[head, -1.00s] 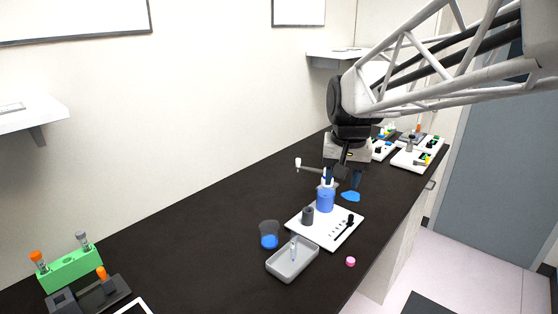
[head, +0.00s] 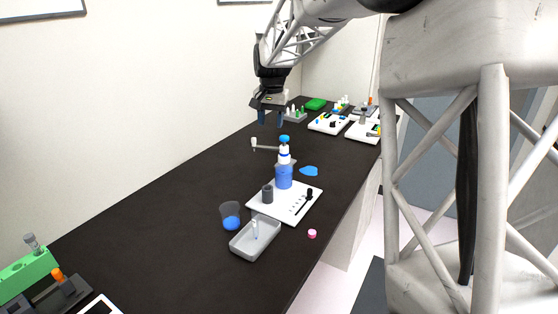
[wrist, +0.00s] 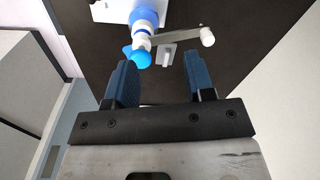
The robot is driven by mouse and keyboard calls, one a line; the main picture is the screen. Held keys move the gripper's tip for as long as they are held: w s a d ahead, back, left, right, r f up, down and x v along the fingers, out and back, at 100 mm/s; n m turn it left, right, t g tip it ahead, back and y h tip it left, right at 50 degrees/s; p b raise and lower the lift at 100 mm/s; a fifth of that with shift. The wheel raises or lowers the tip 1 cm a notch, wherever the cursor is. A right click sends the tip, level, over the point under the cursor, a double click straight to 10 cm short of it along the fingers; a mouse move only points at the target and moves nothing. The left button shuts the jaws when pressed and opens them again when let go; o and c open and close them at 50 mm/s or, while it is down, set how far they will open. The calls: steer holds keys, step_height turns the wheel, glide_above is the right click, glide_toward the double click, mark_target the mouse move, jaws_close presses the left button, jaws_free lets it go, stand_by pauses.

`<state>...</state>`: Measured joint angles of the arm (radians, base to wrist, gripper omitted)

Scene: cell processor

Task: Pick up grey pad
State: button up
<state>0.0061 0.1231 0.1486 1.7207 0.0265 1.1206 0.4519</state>
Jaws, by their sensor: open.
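My gripper (head: 271,118) is open and empty, raised above the dark bench beyond the blue bottle and crank. In the wrist view my gripper (wrist: 160,72) has its two blue fingers apart with only bench between them. No thing is plainly a grey pad. A small light grey piece (wrist: 166,54) lies by the crank's base in the wrist view, ahead of the fingertips, apart from them. A dark grey cylinder (head: 267,193) stands on the white board (head: 262,207). I cannot tell whether either is the pad.
A blue bottle (head: 284,177) with a white neck stands by the crank arm (head: 266,148). A grey tray (head: 242,249), a beaker of blue liquid (head: 230,217) and a pink cap (head: 312,234) are nearer. Several devices crowd the far end. The left-middle bench is clear.

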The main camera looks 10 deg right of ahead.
steer(key=w+d+f+m, duration=0.2)
steer(key=w+f, duration=0.6)
steer(key=w, duration=0.6)
steer(key=shift+m, duration=0.8)
steer(key=w+d+f, duration=0.1)
steer(key=d+f, duration=0.1)
steer(key=f, duration=0.1)
steer(key=w+d+f, duration=0.1)
steer(key=d+f, duration=0.2)
steer(key=w+d+f, duration=0.2)
steer(key=d+f, duration=0.1)
steer(key=shift+d, duration=0.25)
steer(key=shift+f, duration=1.25)
steer(key=shift+f, duration=0.1)
steer(key=shift+f, duration=2.5)
